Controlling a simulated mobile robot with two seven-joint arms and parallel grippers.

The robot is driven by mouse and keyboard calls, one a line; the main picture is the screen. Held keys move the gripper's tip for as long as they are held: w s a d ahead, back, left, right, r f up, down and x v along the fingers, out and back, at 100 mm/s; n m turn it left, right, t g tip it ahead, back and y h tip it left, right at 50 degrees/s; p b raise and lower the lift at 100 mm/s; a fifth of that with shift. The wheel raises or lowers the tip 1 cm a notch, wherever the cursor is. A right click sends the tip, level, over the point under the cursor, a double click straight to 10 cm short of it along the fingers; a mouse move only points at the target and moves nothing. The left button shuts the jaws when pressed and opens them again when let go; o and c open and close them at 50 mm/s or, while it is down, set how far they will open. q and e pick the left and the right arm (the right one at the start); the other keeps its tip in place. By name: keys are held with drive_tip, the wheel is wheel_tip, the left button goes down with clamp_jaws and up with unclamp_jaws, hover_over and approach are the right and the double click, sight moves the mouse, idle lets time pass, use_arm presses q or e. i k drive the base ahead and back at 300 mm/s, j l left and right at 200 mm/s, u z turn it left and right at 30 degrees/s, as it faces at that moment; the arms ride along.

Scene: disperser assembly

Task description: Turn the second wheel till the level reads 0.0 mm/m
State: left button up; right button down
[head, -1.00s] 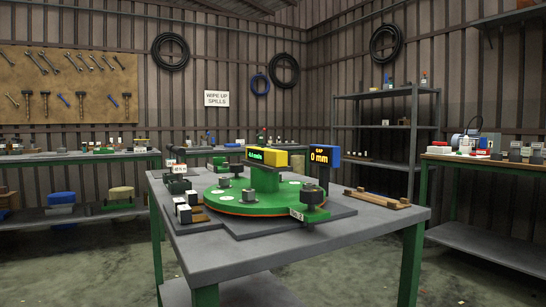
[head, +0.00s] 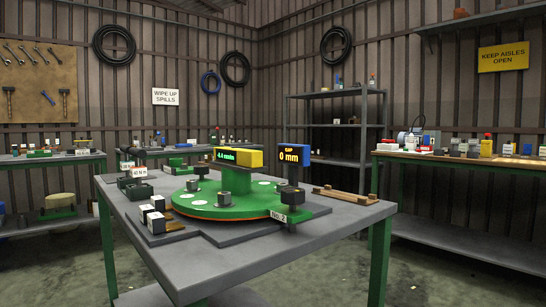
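The green round disperser base (head: 218,206) lies on a dark plate on the grey table. The level (head: 237,157) sits on a green post on it; its green readout seems to show about 4.4 mm/m, small and hard to read. The second wheel, a dark knob (head: 291,196), stands at the near right edge beside a "No. 2" tag (head: 278,216). Another dark knob (head: 201,169) stands at the far side. A blue gap display (head: 293,154) reads 0 mm. Neither of my grippers is in view.
Small black and white blocks (head: 152,212) lie on the table's left side. A wooden rack (head: 345,195) lies at the right. The table's front corner (head: 215,265) is bare. Shelving and a bench (head: 450,158) stand behind and right.

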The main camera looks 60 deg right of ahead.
sight(292, 197)
drive_tip(key=i+j+z, duration=0.1)
drive_tip(key=z, duration=0.25)
drive_tip(key=j+z, duration=0.1)
drive_tip(key=z, duration=0.3)
drive_tip(key=i+j+z, duration=0.15)
drive_tip(key=z, duration=0.2)
drive_tip(key=i+j+z, duration=0.1)
drive_tip(key=j+z, duration=0.2)
drive_tip(key=z, duration=0.15)
drive_tip(key=j+z, duration=0.4)
drive_tip(key=l+u, duration=0.2)
drive_tip(key=l, duration=0.2)
